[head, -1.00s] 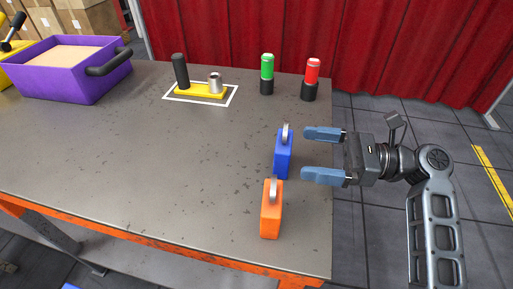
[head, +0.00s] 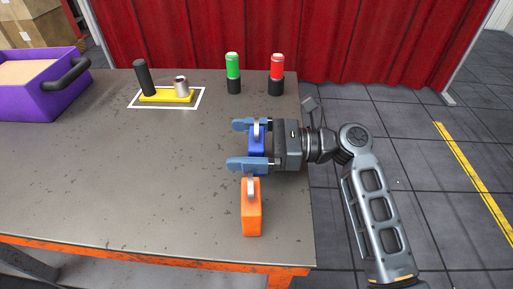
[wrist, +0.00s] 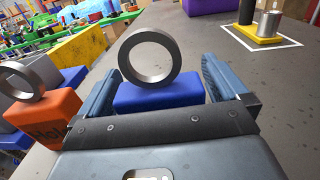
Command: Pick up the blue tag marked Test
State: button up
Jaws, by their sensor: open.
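The blue tag (head: 257,147) stands on the table near its right edge, with a grey metal ring on top. My gripper (head: 241,145) is open, with one finger on the far side of the tag and one on the near side. In the wrist view the blue tag (wrist: 158,96) and its ring (wrist: 149,56) lie between the two open fingers, apart from both. The near finger hides part of the tag in the head view. No marking on the blue tag can be read.
An orange tag (head: 251,210) with a ring stands just in front of the blue one, close to my near finger. Green (head: 233,72) and red (head: 277,72) cylinders stand behind. A yellow fixture (head: 166,96) and purple bin (head: 40,92) are left. The table's middle is clear.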

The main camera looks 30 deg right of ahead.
jog(key=shift+c, duration=0.5)
jog(key=c, duration=0.9)
jog(key=shift+r, duration=0.1)
